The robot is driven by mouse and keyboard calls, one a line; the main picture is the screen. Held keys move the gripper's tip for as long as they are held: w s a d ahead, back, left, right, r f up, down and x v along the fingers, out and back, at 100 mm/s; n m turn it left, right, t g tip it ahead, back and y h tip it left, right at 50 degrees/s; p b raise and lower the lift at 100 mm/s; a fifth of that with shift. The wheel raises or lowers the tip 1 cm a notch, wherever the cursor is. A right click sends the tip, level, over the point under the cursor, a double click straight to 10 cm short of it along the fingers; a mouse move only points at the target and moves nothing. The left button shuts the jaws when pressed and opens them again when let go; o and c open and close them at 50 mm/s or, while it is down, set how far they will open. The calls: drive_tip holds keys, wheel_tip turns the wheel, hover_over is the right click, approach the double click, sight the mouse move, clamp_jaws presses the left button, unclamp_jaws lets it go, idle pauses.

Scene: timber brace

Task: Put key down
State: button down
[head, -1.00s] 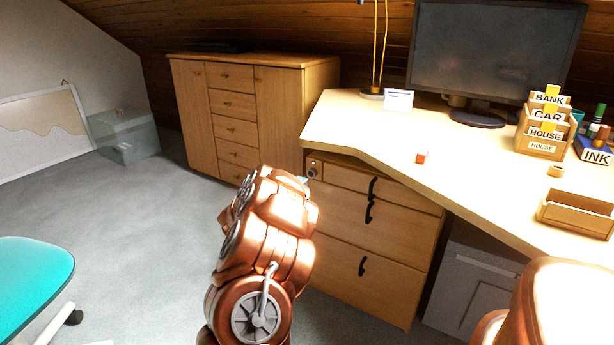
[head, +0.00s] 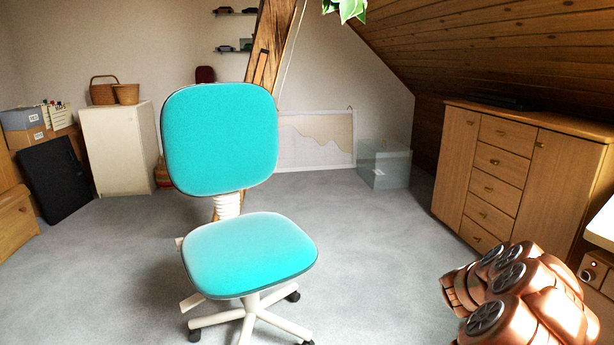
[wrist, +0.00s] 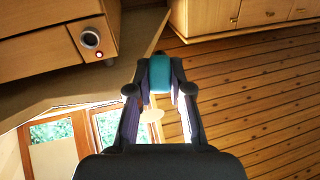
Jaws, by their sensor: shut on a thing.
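My gripper (wrist: 159,92) shows in the wrist view with both dark fingers closed on a small teal piece, the key (wrist: 159,72). Only its teal grip is clear; I cannot make out a shaft. A round metal lock (wrist: 90,39) with a red light sits on the wooden drawer front, up and left of the key and apart from it. In the head view the copper arm is at the lower right, and its gripper and the key are hidden there.
A teal swivel chair (head: 248,255) stands mid-room on grey carpet. A wooden cabinet (head: 520,170) is at the right, with the desk's edge (head: 604,225) beside it. A clear box (head: 385,165) is at the back. The carpet between chair and cabinet is free.

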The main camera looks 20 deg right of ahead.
drive_tip(key=w+a+r+n+t+y, duration=0.2)
drive_tip(key=w+a+n+t+y, duration=0.3)
drive_tip(key=w+a, duration=0.8)
drive_tip(key=w+a+r+n+t, duration=0.35)
drive_tip(key=w+a+t, duration=0.45)
drive_tip(key=w+a, duration=0.45)
drive_tip(key=w+a+r+n+t+y, duration=0.1)
drive_tip(key=w+a+n+t+y, duration=0.2)
drive_tip(key=a, duration=0.9)
drive_tip(key=w+a+r+n+y, duration=0.1)
drive_tip(key=w+a+n+y, duration=0.3)
drive_tip(key=a, duration=0.9)
drive_tip(key=w+a+r+n+t+y, duration=0.15)
drive_tip(key=w+a+y, duration=0.35)
drive_tip(key=a, duration=0.7)
wheel_tip(320, 180, up, 38)
drive_tip(key=s+n+y+p, duration=0.1)
drive_tip(key=p, duration=3.7)
drive_tip(key=shift+s+a+f, duration=0.15)
drive_tip(key=shift+f, duration=0.05)
drive_tip(key=shift+t, duration=0.25)
drive_tip(key=shift+s, duration=0.1)
